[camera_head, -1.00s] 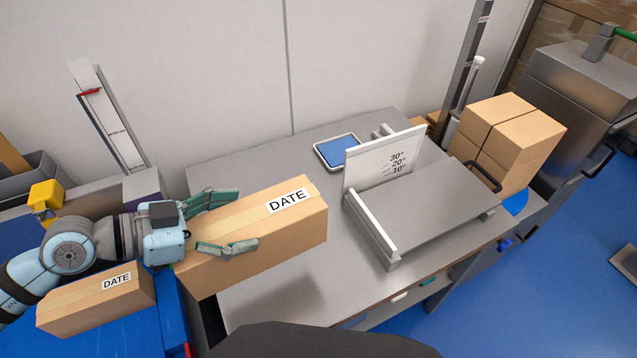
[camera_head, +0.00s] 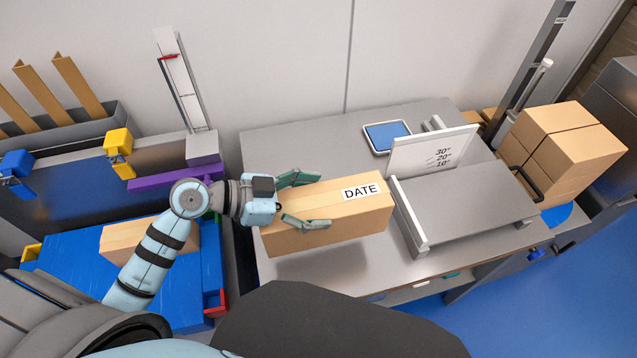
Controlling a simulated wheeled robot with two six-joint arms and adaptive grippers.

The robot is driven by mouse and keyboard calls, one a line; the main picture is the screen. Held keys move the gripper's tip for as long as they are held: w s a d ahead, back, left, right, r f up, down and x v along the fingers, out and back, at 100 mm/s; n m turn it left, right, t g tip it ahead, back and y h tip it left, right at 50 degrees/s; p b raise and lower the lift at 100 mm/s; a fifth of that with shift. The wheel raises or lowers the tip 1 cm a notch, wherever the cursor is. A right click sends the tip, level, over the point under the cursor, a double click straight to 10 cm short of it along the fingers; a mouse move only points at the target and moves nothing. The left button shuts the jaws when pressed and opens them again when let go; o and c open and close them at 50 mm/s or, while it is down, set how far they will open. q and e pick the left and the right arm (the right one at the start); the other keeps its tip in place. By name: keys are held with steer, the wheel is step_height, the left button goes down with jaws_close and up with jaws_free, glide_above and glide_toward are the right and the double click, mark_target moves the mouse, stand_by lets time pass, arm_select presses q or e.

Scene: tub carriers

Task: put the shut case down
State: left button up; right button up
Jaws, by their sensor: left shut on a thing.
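The shut case (camera_head: 330,215) is a long tan cardboard box with a DATE label on its top at the right end. My left gripper (camera_head: 303,200) is shut on the case near its left end, one finger on the far side and one on the near side. The case is over the left part of the grey metal table (camera_head: 290,142), with a shadow on the tabletop below it. I cannot tell for sure whether its underside touches the table. My right gripper does not show.
A white angle guide (camera_head: 425,152) and a raised grey platform (camera_head: 475,198) stand right of the case. A tablet (camera_head: 386,136) lies behind. Stacked boxes (camera_head: 570,150) stand far right. Another box (camera_head: 130,238) lies on the blue surface (camera_head: 75,268) at left.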

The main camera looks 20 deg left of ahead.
arm_select(q)
step_height(320, 180, down, 11)
steer(key=b, duration=0.4)
steer(key=shift+w, duration=0.1)
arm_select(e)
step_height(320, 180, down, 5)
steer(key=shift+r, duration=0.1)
arm_select(q)
steer(key=shift+d, duration=0.1)
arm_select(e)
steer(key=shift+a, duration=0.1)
arm_select(q)
steer(key=o, duration=2)
steer(key=shift+f, duration=0.15)
steer(key=shift+c, duration=0.2)
steer(key=p+v, duration=0.3)
steer(key=v, duration=0.9)
steer(key=shift+r, duration=0.25)
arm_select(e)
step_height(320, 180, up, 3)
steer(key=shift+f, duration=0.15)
